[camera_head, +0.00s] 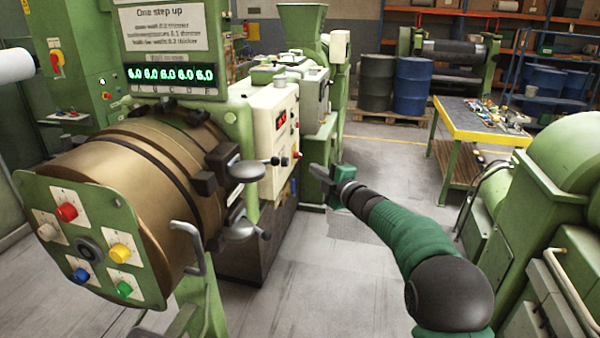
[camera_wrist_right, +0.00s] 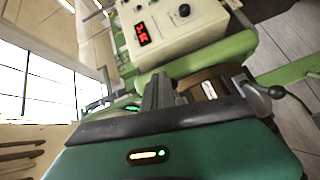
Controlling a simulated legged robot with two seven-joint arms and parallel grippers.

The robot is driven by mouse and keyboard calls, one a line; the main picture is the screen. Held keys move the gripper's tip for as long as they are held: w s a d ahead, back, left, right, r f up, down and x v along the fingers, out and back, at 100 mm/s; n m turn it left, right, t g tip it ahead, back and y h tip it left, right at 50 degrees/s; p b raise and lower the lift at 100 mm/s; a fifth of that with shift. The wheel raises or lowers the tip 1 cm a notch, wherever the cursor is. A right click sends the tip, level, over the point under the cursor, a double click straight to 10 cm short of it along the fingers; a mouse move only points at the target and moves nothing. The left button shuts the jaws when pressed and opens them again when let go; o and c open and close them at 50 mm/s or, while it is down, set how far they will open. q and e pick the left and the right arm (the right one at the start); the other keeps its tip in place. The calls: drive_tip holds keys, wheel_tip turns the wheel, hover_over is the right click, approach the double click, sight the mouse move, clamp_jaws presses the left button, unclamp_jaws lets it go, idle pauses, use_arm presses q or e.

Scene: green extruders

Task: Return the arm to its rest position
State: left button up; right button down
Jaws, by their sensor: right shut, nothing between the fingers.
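My right arm comes in from the lower right in the head view. Its right gripper (camera_head: 322,176) is shut and empty, held in the air over the aisle, just right of the cream control box (camera_head: 272,135). In the right wrist view the gripper fingers (camera_wrist_right: 158,92) are together in the middle, and the cream control box (camera_wrist_right: 170,28) with a red display shows beyond them. Nothing is held. My left gripper is out of the head view.
A green extruder with a brown barrel (camera_head: 135,165) and a panel of coloured buttons (camera_head: 88,240) fills the left. A large green machine (camera_head: 560,170) stands at the right. A yellow-edged table (camera_head: 480,125) and blue drums (camera_head: 412,85) are behind. The floor between the machines is clear.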

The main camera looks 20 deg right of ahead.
drive_tip(key=s+a+f+m+g, duration=0.5)
drive_tip(key=s+f, duration=0.4)
drive_tip(key=s, duration=0.5)
drive_tip(key=s+a+f+m+g+h, duration=0.1)
drive_tip(key=s+a+f+m+g, duration=0.3)
drive_tip(key=s+f, duration=0.6)
drive_tip(key=s+a+f+m+g+h, duration=0.1)
drive_tip(key=s+a+f+m+g, duration=0.4)
drive_tip(key=s, duration=1.3)
wheel_tip(320, 180, down, 5)
drive_tip(key=a+m, duration=0.1)
drive_tip(key=m, duration=0.2)
drive_tip(key=shift+r+g, duration=0.2)
drive_tip(key=shift+g, duration=0.1)
drive_tip(key=shift+w+a, duration=0.1)
